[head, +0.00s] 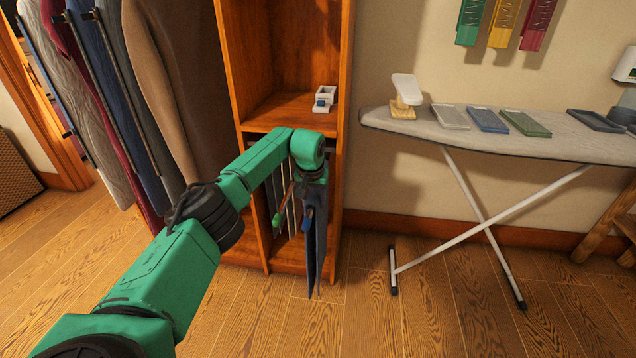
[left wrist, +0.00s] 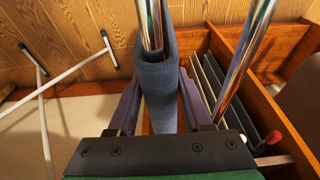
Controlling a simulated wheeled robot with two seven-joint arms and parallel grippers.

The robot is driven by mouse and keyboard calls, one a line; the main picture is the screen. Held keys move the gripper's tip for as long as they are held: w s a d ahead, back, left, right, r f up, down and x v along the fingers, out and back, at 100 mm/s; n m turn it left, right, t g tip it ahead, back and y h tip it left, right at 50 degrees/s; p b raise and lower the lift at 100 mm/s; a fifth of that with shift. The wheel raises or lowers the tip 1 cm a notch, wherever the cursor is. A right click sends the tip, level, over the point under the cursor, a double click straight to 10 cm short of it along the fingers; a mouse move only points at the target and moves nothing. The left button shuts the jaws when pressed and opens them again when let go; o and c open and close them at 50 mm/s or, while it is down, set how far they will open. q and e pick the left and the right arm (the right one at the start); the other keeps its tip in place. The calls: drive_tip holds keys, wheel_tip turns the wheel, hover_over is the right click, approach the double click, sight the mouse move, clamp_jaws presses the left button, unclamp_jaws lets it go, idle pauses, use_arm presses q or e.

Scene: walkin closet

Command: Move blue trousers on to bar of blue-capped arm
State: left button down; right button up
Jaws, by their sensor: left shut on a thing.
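The blue trousers (head: 318,245) hang folded at the front of the wooden cabinet, below my left gripper (head: 311,180). In the left wrist view my left gripper (left wrist: 158,88) is shut on the trousers (left wrist: 160,100), one finger on each side. A chrome bar (left wrist: 150,22) runs into the fold of the trousers, which drape around it. A blue cap (head: 308,223) shows beside the trousers in the head view, and a green cap (head: 277,221) sits to its left. A second chrome bar (left wrist: 245,60) shows bare at the right in the left wrist view. My right gripper is not in view.
The wooden cabinet (head: 345,80) has more trousers hanging inside its lower part. A red cap (left wrist: 272,137) shows near them. An ironing board (head: 540,146) with crossed legs stands at the right. Clothes hang at the left. The floor in front is clear.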

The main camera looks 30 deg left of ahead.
use_arm(q)
drive_tip(key=shift+f, duration=0.1)
idle(0.3)
drive_tip(key=shift+c, duration=1.2)
unclamp_jaws()
drive_tip(key=shift+d, duration=0.1)
drive_tip(key=p+v, duration=0.1)
drive_tip(key=v, duration=1.3)
drive_tip(key=shift+s+r, duration=0.2)
drive_tip(key=shift+r, duration=0.1)
